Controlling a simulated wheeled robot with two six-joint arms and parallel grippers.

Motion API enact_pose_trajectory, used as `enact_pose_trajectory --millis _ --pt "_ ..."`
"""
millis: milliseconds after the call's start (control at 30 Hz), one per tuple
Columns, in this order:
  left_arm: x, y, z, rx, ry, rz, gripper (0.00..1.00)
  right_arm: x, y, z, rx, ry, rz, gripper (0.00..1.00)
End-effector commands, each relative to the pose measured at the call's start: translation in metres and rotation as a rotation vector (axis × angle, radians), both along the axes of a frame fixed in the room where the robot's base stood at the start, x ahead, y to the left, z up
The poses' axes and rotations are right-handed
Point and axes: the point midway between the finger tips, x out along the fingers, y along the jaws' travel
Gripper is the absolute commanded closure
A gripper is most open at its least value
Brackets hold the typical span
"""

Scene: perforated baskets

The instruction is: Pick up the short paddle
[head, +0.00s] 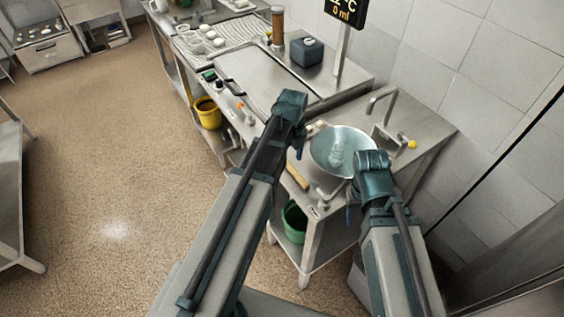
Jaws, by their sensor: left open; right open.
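A short tan bar (297,176), which looks like the paddle, lies near the front edge of the steel sink counter, left of a round metal bowl (334,150). Its ends are partly hidden and I cannot make out its full shape. My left gripper (299,146) hangs above the counter's left part, above the tan bar in the picture, open and apparently empty. My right gripper (352,205) is at the bowl's right side, mostly hidden behind its own wrist, open; I cannot tell whether it touches anything.
A faucet (378,97) stands behind the bowl. A green bucket (294,222) and a yellow bucket (207,112) sit below. The floor at left is clear.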

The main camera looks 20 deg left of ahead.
Motion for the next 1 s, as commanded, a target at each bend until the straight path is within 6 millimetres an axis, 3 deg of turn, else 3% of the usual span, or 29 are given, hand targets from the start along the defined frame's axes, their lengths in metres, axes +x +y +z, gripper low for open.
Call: enact_pose_trajectory --millis 167,533,833,867,1000 --pt "0.001 -0.001 -0.008 0.000 0.000 0.000 0.38 0.000 0.000 -0.008 0.000 0.000 0.000 0.50" --pt "0.005 -0.004 -0.050 0.000 0.000 0.000 0.38 0.000 0.000 -0.050 0.000 0.000 0.000 0.50" --pt "0.005 -0.004 -0.051 0.000 0.000 0.000 0.38 0.000 0.000 -0.051 0.000 0.000 0.000 0.50" --pt "0.005 -0.004 -0.051 0.000 0.000 0.000 0.39 0.000 0.000 -0.051 0.000 0.000 0.000 0.50" --pt "0.005 -0.004 -0.051 0.000 0.000 0.000 0.65 0.000 0.000 -0.051 0.000 0.000 0.000 0.50"
